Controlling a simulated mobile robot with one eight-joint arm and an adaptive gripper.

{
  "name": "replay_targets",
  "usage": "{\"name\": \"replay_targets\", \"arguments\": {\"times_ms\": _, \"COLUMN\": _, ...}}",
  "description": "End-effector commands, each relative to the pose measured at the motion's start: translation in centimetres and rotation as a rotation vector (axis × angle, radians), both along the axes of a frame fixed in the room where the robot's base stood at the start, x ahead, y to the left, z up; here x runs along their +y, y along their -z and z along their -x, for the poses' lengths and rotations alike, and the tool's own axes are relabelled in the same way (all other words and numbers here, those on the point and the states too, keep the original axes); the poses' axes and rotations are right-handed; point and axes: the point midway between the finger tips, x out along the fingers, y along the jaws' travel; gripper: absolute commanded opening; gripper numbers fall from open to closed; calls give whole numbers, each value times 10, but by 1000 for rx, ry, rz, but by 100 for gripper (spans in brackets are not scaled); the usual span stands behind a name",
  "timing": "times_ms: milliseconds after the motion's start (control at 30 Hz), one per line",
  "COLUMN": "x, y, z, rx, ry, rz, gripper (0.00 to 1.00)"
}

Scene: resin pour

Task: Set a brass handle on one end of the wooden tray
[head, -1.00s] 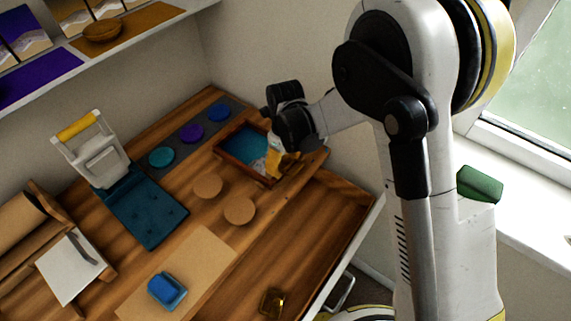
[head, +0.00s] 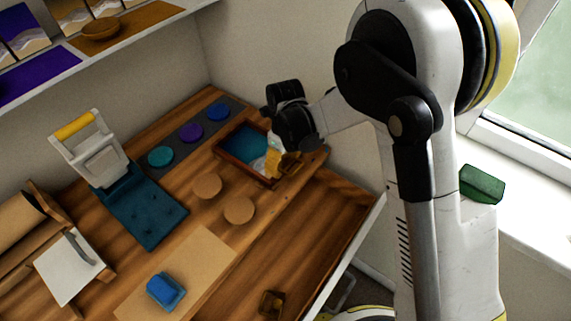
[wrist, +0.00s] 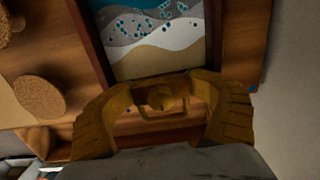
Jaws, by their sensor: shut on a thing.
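The wooden tray (head: 238,169) lies at the back right of the bench, with a teal, white and sand-coloured seascape inside. In the wrist view its end wall (wrist: 212,30) side and picture fill the top middle. My gripper (head: 281,164) is low at the tray's right end. In the wrist view its yellow-brown fingers are shut on a brass handle (wrist: 160,99), which lies between them close to the tray's near end. I cannot tell whether the handle touches the tray. A second small brass-coloured piece (head: 271,303), perhaps another handle, lies in the open drawer.
Two cork discs (head: 239,210) lie in front of the tray. Coloured discs on a dark strip (head: 176,145) stand behind left. A press with a teal base (head: 150,215), a blue block (head: 165,290) and a white board (head: 68,268) are further left. The open drawer (head: 310,235) is at the front right.

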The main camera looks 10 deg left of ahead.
Motion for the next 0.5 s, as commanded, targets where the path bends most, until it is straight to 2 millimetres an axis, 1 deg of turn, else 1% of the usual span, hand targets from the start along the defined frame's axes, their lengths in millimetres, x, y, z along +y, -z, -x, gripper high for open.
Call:
{"name": "replay_targets", "arguments": {"times_ms": 33, "x": -1, "y": 4, "z": 0, "rx": 1, "ry": 0, "rz": 1, "gripper": 27}}
{"name": "replay_targets", "arguments": {"times_ms": 300, "x": -1, "y": 3, "z": 0, "rx": 1, "ry": 0, "rz": 1, "gripper": 27}}
{"name": "replay_targets", "arguments": {"times_ms": 333, "x": 0, "y": 3, "z": 0, "rx": 1, "ry": 0, "rz": 1, "gripper": 72}}
{"name": "replay_targets", "arguments": {"times_ms": 367, "x": 0, "y": 3, "z": 0, "rx": 1, "ry": 0, "rz": 1, "gripper": 81}}
{"name": "replay_targets", "arguments": {"times_ms": 400, "x": 0, "y": 3, "z": 0, "rx": 1, "ry": 0, "rz": 1, "gripper": 93}}
{"name": "replay_targets", "arguments": {"times_ms": 500, "x": 0, "y": 3, "z": 0, "rx": 0, "ry": 0, "rz": 0, "gripper": 99}}
